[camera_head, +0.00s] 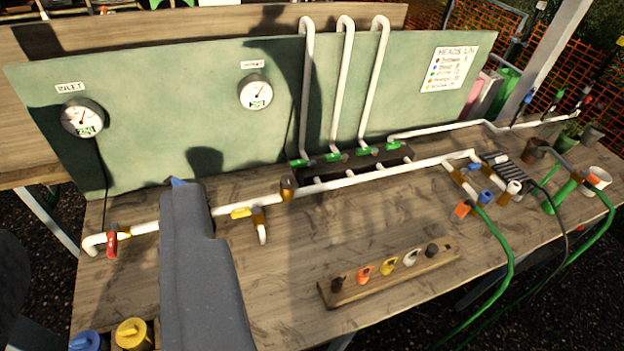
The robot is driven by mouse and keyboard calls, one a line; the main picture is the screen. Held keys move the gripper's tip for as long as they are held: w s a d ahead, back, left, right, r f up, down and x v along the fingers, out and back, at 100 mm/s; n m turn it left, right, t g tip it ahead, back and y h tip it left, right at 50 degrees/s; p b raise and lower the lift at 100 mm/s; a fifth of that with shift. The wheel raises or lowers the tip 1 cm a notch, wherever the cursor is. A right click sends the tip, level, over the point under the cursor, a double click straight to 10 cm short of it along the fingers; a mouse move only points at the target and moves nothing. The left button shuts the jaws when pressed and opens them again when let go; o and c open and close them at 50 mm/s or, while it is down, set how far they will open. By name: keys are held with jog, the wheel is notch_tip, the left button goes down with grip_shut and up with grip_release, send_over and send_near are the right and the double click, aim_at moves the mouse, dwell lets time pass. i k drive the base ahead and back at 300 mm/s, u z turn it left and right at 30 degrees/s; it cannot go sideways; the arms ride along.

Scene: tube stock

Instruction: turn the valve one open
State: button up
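A white pipe (340,183) runs along the wooden bench. A row of green-handled valves (333,156) sits on a dark manifold at the foot of the upright pipes. A red-handled valve (112,243) is at the pipe's left end, and a yellow-handled valve (241,212) is on a short branch. A small blue piece (178,182) shows just above my gripper (187,195). No number on any valve is readable, so I cannot tell which is valve one. My grey gripper reaches up over the pipe between the red and yellow handles; its fingers cannot be made out.
A green panel (180,110) with an inlet gauge (82,117) and a second gauge (256,92) stands behind. A wooden rack (390,275) of coloured heads lies in front. Green hoses (506,250) hang at right. Blue (86,341) and yellow (132,334) caps are at lower left.

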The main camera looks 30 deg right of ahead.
aim_at(302, 162)
jog(key=z, duration=0.55)
jog(key=i, duration=0.95)
jog(key=k, duration=0.5)
jog(key=z, duration=0.35)
jog(key=i, duration=0.8)
jog(key=u, duration=0.1)
